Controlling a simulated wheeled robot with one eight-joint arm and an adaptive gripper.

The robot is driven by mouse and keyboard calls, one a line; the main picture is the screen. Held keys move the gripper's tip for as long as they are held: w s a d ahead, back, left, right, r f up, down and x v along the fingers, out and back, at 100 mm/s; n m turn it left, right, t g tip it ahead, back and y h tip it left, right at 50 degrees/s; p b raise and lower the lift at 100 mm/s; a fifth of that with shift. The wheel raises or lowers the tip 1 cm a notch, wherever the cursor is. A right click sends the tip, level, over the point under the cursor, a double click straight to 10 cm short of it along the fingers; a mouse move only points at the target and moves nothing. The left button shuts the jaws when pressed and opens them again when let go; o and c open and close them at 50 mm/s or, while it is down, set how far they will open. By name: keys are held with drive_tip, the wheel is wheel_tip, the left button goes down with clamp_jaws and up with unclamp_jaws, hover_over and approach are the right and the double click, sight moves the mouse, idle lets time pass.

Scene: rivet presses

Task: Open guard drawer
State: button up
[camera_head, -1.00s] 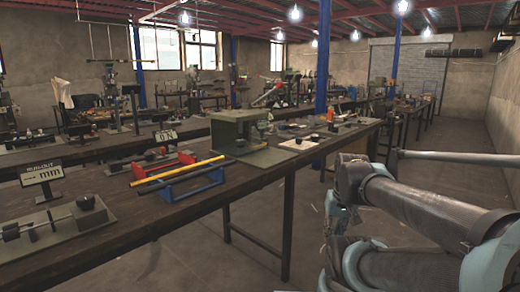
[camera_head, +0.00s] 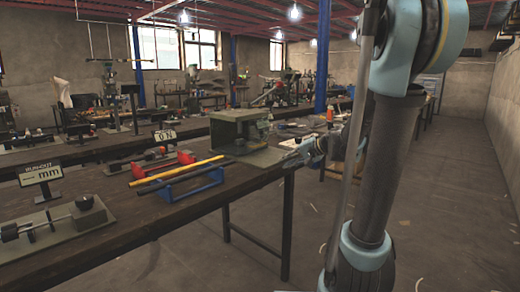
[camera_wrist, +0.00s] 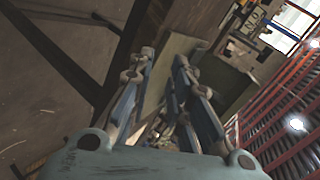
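A grey-green press unit (camera_head: 238,130) with a box-like housing and a flat base plate (camera_head: 262,157) stands near the right end of the front table. In the wrist view its housing (camera_wrist: 222,82) appears tilted, right of my fingers, with a green plate (camera_wrist: 178,46) beyond the fingertips. I cannot make out a drawer or its handle clearly. My gripper (camera_head: 300,150) is at the table's right edge, beside the base plate. In the wrist view my gripper (camera_wrist: 163,62) has its two blue-padded fingers apart, with nothing visible between them.
Open floor (camera_head: 240,265) lies in front. A blue post (camera_head: 322,60) rises behind.

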drive_tip(key=w+r+m+t+y, duration=0.3)
drive_tip(key=w, duration=0.9)
drive_tip(key=x, duration=1.7)
drive_tip(key=shift+w+a+f, duration=0.15)
drive_tip(key=shift+w+f, duration=0.05)
drive_tip(key=shift+f, duration=0.15)
clamp_jaws()
